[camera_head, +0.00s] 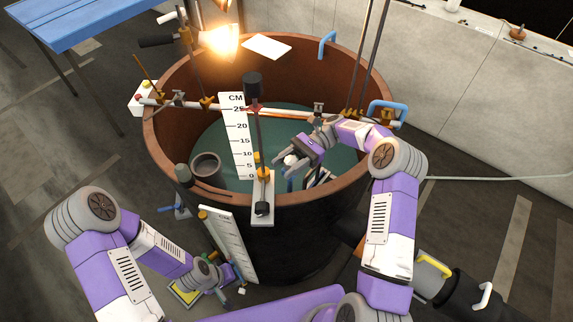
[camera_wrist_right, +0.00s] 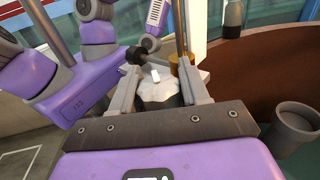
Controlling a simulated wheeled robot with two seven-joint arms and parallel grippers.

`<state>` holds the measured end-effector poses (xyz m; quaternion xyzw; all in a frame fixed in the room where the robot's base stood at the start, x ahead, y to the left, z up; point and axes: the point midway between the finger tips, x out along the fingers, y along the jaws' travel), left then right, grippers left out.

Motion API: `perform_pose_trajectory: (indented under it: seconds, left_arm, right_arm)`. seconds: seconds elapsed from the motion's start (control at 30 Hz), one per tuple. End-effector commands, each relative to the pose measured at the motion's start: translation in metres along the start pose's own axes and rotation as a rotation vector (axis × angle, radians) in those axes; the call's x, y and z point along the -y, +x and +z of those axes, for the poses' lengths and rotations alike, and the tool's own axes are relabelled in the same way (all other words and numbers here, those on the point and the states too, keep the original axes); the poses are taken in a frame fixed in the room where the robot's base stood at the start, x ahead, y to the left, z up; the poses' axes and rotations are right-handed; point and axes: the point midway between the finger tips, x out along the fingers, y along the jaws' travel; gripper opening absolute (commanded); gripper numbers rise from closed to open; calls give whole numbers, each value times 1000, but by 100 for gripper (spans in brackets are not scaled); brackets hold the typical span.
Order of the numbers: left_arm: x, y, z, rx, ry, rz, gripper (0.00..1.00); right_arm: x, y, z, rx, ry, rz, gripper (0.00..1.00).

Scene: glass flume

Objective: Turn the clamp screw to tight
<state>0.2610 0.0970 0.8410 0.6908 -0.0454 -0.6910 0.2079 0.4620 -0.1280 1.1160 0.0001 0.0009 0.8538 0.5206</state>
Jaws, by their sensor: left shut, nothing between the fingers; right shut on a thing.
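In the right wrist view a white faceted knob (camera_wrist_right: 157,94), with a small pale block on top, sits between the two fingers of my right gripper (camera_wrist_right: 158,88). I take it to be the clamp screw. The gripper is shut on it. Behind it stand a vertical rod (camera_wrist_right: 180,25) and a brass collar (camera_wrist_right: 183,62). In the head view my right gripper (camera_head: 284,152) reaches left over the tank beside the gauge rod (camera_head: 258,125), and a white round part shows at its fingers. My left gripper (camera_head: 240,288) is shut and empty, low outside the tank. Any tightness mark is unreadable.
The round brown tank (camera_head: 163,145) holds green water. A white centimetre scale (camera_head: 236,130) stands inside, left of the gauge rod. A second scale (camera_head: 228,240) leans outside near my left gripper. A lit lamp (camera_head: 220,40) is at the back.

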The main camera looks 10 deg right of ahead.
Motion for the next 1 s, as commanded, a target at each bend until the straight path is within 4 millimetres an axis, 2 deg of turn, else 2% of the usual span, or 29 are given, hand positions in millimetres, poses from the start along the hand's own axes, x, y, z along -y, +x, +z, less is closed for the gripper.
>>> perform_pose_trajectory:
  seconds: [0.4,0.43,0.53,0.83,1.0]
  left_arm:
    - [0,0,0,0,0,0,0]
    - [0,0,0,0,0,0,0]
    - [0,0,0,0,0,0,0]
    - [0,0,0,0,0,0,0]
    - [0,0,0,0,0,0,0]
  right_arm:
    - [0,1,2,4,-3,8,15]
    - [0,1,2,4,-3,8,50]
    - [0,1,2,3,-3,7,65]
    - [0,0,2,1,-2,6,65]
    - [0,0,20,-1,-5,6,65]
